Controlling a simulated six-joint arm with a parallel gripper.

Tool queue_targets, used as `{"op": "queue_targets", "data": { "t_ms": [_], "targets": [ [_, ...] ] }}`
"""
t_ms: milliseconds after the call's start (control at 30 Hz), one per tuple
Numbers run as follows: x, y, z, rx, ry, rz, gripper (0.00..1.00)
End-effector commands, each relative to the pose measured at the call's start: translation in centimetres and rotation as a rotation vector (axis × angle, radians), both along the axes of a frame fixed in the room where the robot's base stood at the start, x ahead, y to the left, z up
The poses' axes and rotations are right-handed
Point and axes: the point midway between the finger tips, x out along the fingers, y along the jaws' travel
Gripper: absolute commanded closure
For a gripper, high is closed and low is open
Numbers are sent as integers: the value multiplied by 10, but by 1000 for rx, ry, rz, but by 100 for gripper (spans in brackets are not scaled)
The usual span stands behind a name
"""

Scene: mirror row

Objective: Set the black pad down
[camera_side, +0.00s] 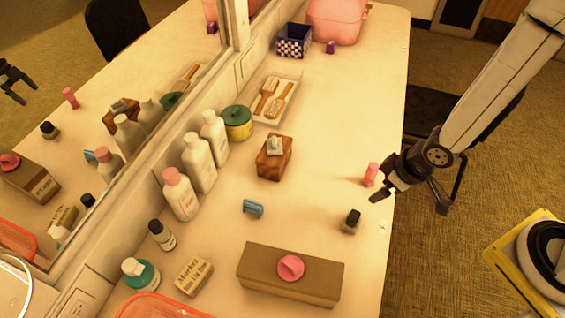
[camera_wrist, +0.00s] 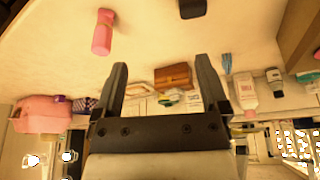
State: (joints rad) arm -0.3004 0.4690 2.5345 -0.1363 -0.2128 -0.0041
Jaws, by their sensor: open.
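A small black block-like thing (camera_side: 351,221), the only thing here that fits the black pad, rests on the counter near its right edge. It also shows at the top of the wrist view (camera_wrist: 192,8), cut by the frame; its exact form is too small to tell. My gripper (camera_side: 412,200) is at the counter's right edge, up and to the right of the black thing and apart from it. In the wrist view the two fingers (camera_wrist: 162,62) are spread with nothing between them.
A pink cylinder (camera_side: 371,174) stands close beside my gripper. A brown box (camera_side: 290,285) with a pink round pad (camera_side: 290,267) on top lies in front. A wooden tissue box (camera_side: 274,158), a blue roll (camera_side: 253,208) and white bottles (camera_side: 199,163) stand toward the mirror. The upper right counter is clear.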

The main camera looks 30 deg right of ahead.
Motion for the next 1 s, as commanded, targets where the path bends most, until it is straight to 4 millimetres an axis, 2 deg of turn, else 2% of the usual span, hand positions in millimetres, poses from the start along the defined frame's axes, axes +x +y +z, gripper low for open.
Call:
{"op": "queue_targets", "data": {
  "t_ms": [100, 300, 667, 1000],
  "targets": [
    [-9, 17, -18, 14, -8, 75, 6],
    [-17, 32, -33, 35, -25, 142, 6],
    [-17, 35, -37, 40, -28, 151, 6],
    [-11, 39, -55, 39, -26, 151, 6]
  ]
}}
